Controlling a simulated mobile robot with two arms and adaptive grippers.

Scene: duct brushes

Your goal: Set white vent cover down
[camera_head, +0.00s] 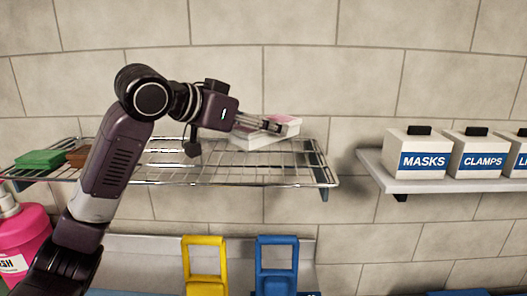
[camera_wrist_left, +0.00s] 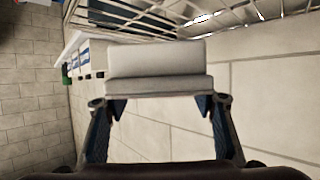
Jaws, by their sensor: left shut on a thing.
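The white vent cover (camera_wrist_left: 155,62) is a pale, thick block held across the fingertips of my left gripper (camera_wrist_left: 160,105) in the left wrist view. In the head view the left gripper (camera_head: 270,127) reaches over the right part of the wire shelf (camera_head: 215,178), its fingers at a white block (camera_head: 262,138) with a pinkish top. I cannot tell whether the block touches the wires. The fingers hide part of it. My right gripper is not in view.
A green block (camera_head: 40,158) and a brown block (camera_head: 78,156) lie on the shelf's left end. A white ledge (camera_head: 440,185) with labelled boxes (camera_head: 418,155) is to the right. Below are a pink bottle (camera_head: 25,238), a yellow frame (camera_head: 205,265) and a blue frame (camera_head: 277,265).

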